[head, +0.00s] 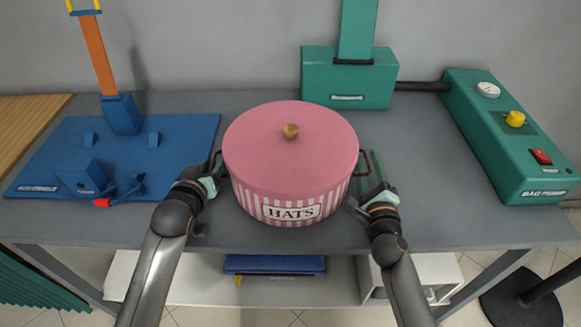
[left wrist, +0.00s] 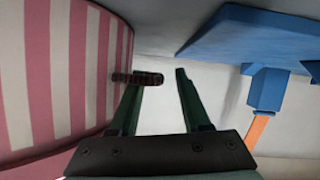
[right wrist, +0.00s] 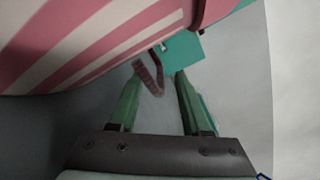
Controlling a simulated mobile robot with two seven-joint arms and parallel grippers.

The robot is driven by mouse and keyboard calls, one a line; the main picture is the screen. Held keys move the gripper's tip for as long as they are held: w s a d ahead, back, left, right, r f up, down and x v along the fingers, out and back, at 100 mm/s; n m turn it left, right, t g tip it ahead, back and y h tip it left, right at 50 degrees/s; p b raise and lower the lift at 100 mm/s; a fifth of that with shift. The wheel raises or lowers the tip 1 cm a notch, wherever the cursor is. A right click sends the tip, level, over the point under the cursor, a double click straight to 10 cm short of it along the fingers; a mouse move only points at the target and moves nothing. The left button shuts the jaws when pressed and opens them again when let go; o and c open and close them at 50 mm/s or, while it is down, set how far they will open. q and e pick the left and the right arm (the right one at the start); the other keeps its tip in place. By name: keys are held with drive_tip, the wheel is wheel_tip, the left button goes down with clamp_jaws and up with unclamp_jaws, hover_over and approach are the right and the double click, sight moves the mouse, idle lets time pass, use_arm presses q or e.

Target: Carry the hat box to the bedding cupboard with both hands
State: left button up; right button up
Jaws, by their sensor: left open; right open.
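The hat box (head: 291,165) is round, with a pink lid, a brass knob and pink and white striped sides with a label reading HATS. It stands upright on the grey table. A dark handle sticks out on each side. My left gripper (head: 212,178) is open at the box's left side; in the left wrist view its fingers (left wrist: 160,85) are apart, with the left handle (left wrist: 137,78) by the fingertips. My right gripper (head: 370,185) is open at the right side; in the right wrist view the right handle (right wrist: 149,77) lies near its fingertips (right wrist: 160,80). The bedding cupboard is not recognisable in view.
A blue board device (head: 180,140) is on the table left of the box. A green machine (head: 340,90) stands behind it, joined by a dark pipe to a green pump unit (head: 490,140) at right. A shelf below holds a blue item (head: 275,264).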

use_arm(q)
drive_tip(key=shift+x, duration=0.9)
use_arm(e)
drive_tip(key=shift+w, duration=0.9)
use_arm(q)
drive_tip(key=shift+c, duration=0.3)
use_arm(e)
drive_tip(key=shift+c, duration=0.2)
use_arm(q)
clamp_jaws()
use_arm(e)
clamp_jaws()
use_arm(q)
drive_tip(key=shift+r, duration=0.1)
use_arm(e)
drive_tip(key=shift+d, duration=0.1)
use_arm(q)
drive_tip(key=shift+a+r, duration=0.1)
drive_tip(key=shift+r, duration=0.15)
use_arm(e)
drive_tip(key=shift+r, duration=0.25)
